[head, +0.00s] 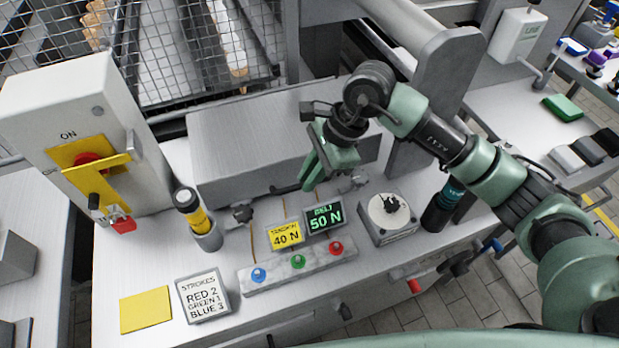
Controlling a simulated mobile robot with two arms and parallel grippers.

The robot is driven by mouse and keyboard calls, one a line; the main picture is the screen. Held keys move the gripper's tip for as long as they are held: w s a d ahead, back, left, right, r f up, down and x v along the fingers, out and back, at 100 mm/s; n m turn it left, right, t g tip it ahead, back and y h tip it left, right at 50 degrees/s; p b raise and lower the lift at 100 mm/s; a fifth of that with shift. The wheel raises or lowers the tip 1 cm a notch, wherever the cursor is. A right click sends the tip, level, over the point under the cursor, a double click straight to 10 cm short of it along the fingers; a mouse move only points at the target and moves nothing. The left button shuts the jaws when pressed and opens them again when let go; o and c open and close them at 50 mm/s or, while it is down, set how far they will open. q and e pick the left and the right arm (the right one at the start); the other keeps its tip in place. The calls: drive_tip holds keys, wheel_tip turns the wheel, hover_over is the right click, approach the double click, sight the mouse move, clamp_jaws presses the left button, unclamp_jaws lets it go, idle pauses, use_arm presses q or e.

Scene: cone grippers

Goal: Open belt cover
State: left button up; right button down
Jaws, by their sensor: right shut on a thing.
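The belt cover (235,150) is a long grey brushed-metal box on the bench, and it looks closed down. A dark handle (284,189) runs low along its front side. My right gripper (308,183), with green fingers, reaches down in front of the cover and is shut at the right part of this handle. The fingers hide that part of the handle. Dark clamp knobs stand at the cover's front, one on the left (242,213) and one on the right (353,182). My left gripper is not in view.
In front stand a yellow 40 N sign (286,235), a 50 N display (324,218) and a button strip (298,268). A dial box (388,217) is at the right. A yellow torch-like tool (191,210) and a switch cabinet (75,110) are left. Wire mesh (60,30) is behind.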

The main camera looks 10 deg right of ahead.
drive_tip(key=w+r, duration=0.2)
drive_tip(key=r, duration=0.6)
drive_tip(key=w+r+p, duration=0.1)
drive_tip(key=w+r, duration=0.1)
drive_tip(key=r, duration=0.6)
drive_tip(key=shift+w+a, duration=0.25)
drive_tip(key=shift+a, duration=0.1)
drive_tip(key=shift+f, duration=0.1)
